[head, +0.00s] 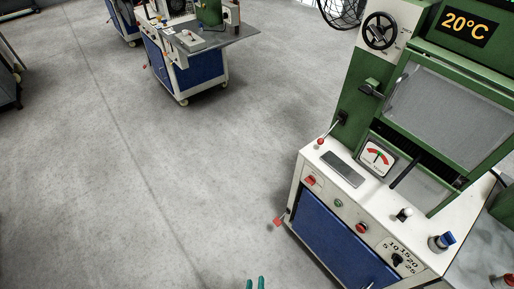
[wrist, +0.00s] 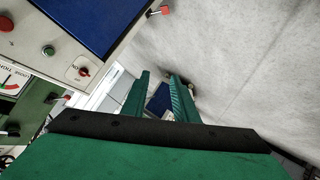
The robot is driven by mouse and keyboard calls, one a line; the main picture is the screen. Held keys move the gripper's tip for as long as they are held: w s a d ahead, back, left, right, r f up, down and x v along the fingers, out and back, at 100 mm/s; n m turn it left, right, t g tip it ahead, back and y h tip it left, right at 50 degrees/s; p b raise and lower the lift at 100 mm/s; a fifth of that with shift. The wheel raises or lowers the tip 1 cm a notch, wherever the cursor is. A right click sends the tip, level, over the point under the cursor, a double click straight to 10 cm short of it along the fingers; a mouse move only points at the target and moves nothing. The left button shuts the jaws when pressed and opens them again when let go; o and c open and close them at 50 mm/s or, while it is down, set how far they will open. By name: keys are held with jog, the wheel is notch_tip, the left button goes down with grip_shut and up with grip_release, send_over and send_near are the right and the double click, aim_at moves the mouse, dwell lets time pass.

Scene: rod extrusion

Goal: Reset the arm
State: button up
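My gripper (wrist: 160,98) shows in the wrist view as two green fingers on a dark mount. The fingers stand apart with a gap between them, and nothing is held. In the head view only the green fingertips (head: 256,283) show at the bottom edge, in front of bare floor and left of the green-and-white machine (head: 345,150). The rest of my arm is hidden in that view. In the wrist view the machine's blue panel (wrist: 88,22) and white control face are at the upper left, apart from the fingers.
The machine has a red-knobbed lever (head: 278,221) jutting from its left side, another lever (head: 320,141) above, a gauge (head: 377,157) and a 20°C display (head: 467,25). A second blue-and-white machine (head: 190,68) stands farther back. Open grey floor (head: 150,190) lies on the left.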

jog(key=s+r+m+t, duration=0.1)
jog(key=s+r, duration=0.3)
jog(key=r, duration=0.6)
jog(key=s+r+m+t+y, duration=0.1)
jog(key=s+r+m, duration=0.3)
jog(key=r, duration=0.6)
jog(key=shift+s+d+r+t, duration=0.3)
jog(key=shift+s+t, duration=0.2)
jog(key=shift+t, duration=0.3)
jog(key=shift+a, duration=0.15)
